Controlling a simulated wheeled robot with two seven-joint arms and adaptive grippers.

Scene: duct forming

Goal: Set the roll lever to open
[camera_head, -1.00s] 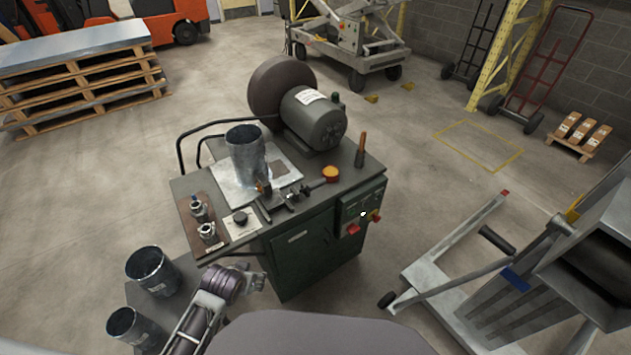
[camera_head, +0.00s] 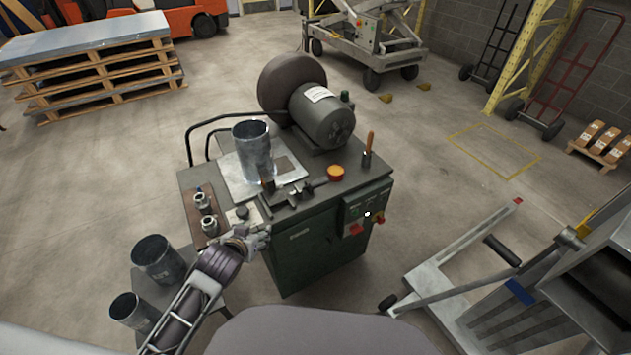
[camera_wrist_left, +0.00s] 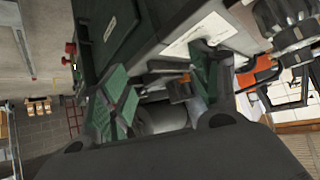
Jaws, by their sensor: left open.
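The green machine bench (camera_head: 318,250) stands in the middle of the head view. A small dark knob or lever (camera_head: 241,213) sits on a pale plate at its near-left edge; I cannot tell its setting, nor for sure that it is the roll lever. My left gripper (camera_head: 262,236) is at the bench's near edge, just in front of and right of that plate, apart from the knob as far as I can see. In the left wrist view the left gripper (camera_wrist_left: 165,85) is open with nothing held, tilted beside the bench. My right gripper is out of view.
A metal duct cylinder (camera_head: 253,148) stands on a sheet on the bench. Two metal fittings (camera_head: 205,212) are left of the knob. A motor (camera_head: 322,115) is behind. Two more cylinders (camera_head: 157,258) stand at lower left.

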